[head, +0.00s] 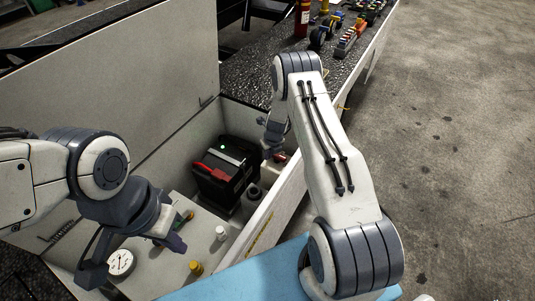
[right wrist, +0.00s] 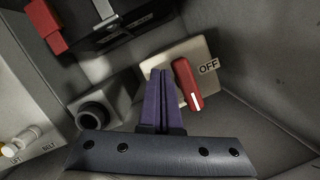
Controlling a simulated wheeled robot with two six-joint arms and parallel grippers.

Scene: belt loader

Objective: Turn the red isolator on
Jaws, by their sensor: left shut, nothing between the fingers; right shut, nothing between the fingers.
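The red isolator (right wrist: 187,84) is a red handle with a white mark on a pale square plate (right wrist: 205,58), in the right wrist view. The handle is tilted, its white-marked end pointing down and right, and an OFF label (right wrist: 208,66) is beside it. My right gripper (right wrist: 163,76) is shut and empty, its purple fingers in front of the plate, just left of the handle. Whether they touch it I cannot tell. In the head view the right gripper (head: 272,150) is low in the bay, partly hiding the isolator. My left gripper (head: 174,242) is shut and empty above the pale panel.
The pale panel carries a gauge (head: 121,262) and yellow (head: 196,267) and white (head: 220,233) knobs. Bay walls stand close to the right gripper.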

